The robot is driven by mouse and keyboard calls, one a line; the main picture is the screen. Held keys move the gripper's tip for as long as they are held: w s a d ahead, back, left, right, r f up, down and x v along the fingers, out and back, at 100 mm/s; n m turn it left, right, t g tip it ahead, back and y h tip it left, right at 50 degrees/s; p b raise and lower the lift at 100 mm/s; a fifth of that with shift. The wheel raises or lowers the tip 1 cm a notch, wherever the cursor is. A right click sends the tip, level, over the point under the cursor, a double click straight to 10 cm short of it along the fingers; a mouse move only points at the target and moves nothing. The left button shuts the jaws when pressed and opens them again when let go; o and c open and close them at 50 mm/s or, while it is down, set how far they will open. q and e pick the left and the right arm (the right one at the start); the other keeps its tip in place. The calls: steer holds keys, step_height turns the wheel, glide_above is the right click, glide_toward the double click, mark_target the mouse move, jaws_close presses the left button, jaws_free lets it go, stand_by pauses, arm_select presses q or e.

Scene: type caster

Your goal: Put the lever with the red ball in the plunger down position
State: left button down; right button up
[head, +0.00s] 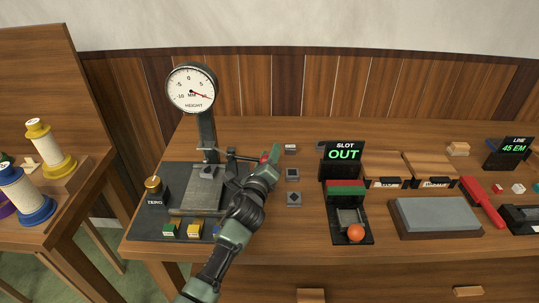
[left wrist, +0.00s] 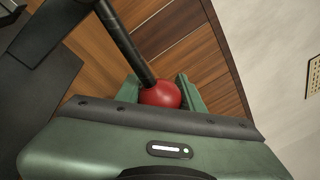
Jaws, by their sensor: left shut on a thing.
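The lever's red ball (left wrist: 160,95) sits between the fingers of my left gripper (left wrist: 163,92) in the left wrist view. The dark lever rod (left wrist: 125,38) runs up and left from the ball. In the head view, my left gripper (head: 270,158) is at the right end of the lever (head: 243,156), and only a little of the red ball (head: 264,158) shows. The lever belongs to the height gauge (head: 206,135), whose round dial (head: 191,89) has its needle pointing right and slightly down. The plunger tip is too small to make out clearly. My right gripper is not in view.
The gauge's dark base (head: 150,222) carries a brass ZERO knob (head: 153,185) and coloured blocks (head: 194,229). Small metal pieces (head: 293,199) lie right of my arm. A SLOT OUT display (head: 342,155) and a grey stone block (head: 435,216) stand farther right.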

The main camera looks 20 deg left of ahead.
arm_select(q)
steer(key=shift+r, duration=0.1)
steer(key=shift+r+n, duration=0.2)
steer(key=shift+n, duration=0.1)
step_height(320, 180, up, 6)
steer(key=a+n+t+b, duration=0.1)
steer(key=n, duration=0.6)
steer(key=shift+t+y, duration=0.3)
steer(key=shift+y, duration=0.1)
steer(key=shift+s+r, duration=0.1)
steer(key=c, duration=0.9)
jaws_free()
